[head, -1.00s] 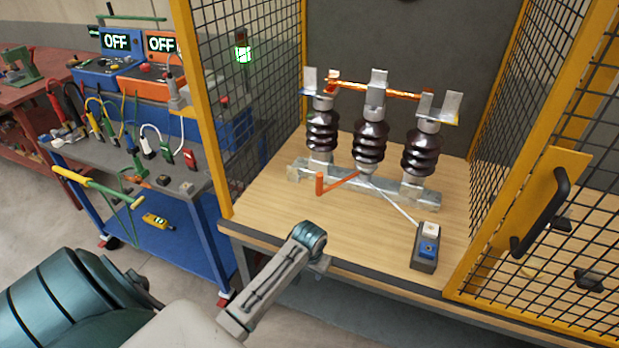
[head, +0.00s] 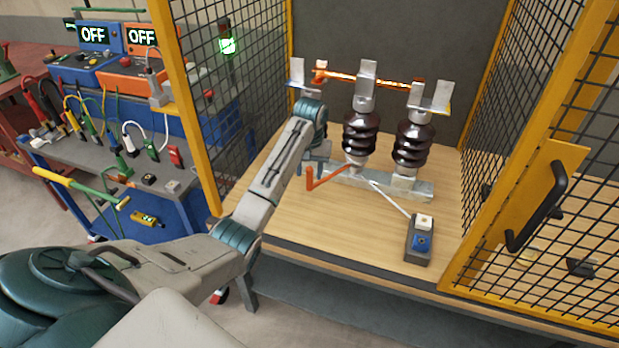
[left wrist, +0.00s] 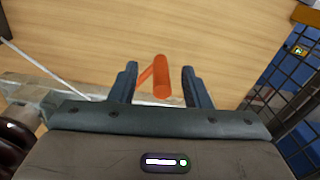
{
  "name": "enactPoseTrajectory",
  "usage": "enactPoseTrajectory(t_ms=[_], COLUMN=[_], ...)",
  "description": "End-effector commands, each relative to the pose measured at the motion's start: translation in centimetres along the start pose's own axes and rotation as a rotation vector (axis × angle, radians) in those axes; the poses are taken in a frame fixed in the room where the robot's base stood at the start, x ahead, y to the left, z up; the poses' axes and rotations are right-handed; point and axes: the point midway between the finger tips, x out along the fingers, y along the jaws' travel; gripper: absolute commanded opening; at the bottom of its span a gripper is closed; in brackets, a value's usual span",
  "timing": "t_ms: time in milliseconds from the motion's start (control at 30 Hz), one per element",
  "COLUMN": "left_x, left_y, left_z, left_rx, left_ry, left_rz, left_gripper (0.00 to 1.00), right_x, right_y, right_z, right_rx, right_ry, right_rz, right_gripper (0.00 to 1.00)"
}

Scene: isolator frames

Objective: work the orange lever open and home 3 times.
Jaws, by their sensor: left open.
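The orange lever (head: 329,176) sticks out to the left from the foot of the switch, with its handle end turned upward. My left gripper (left wrist: 160,72) is open, and in the left wrist view the upright end of the lever (left wrist: 162,78) shows between its two fingers, with a gap on each side. In the head view my left wrist hangs just above the lever and hides most of the left insulator. The copper bar (head: 350,77) runs across the tops of the dark insulators (head: 359,134). My right gripper is not in view.
A small box with a blue and a white button (head: 419,240) stands right of the lever, joined by a white cable. Yellow-framed mesh (head: 200,130) stands left, and an open mesh door with a black handle (head: 540,207) right.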

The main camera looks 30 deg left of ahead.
Motion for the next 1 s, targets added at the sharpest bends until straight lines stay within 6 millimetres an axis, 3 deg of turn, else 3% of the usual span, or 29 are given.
enactPoseTrajectory(t_ms=[33,167,333,467,800,1000], left_x=[-1.4,-3.5,-4.0,-2.5,3.8,6.0], left_y=[-0.2,-0.6,-0.8,-0.7,-0.6,-0.5], left_z=[-1.2,-2.9,-3.5,-3.4,-3.0,-3.0], left_rx=[-0.020,-0.054,-0.069,-0.068,-0.067,-0.067], left_ry=[-0.008,-0.031,-0.044,-0.046,-0.046,-0.043], left_rz=[0.008,0.022,0.028,0.027,0.027,0.027], left_gripper=[0.43,0.43,0.43,0.43,0.43,0.43], right_x=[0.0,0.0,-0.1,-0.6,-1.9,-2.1], right_y=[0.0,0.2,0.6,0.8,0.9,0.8], right_z=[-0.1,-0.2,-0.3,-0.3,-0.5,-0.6], right_rx=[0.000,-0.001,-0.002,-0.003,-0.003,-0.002], right_ry=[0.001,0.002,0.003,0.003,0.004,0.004], right_rz=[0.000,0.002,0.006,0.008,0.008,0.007], right_gripper=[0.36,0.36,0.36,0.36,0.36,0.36])
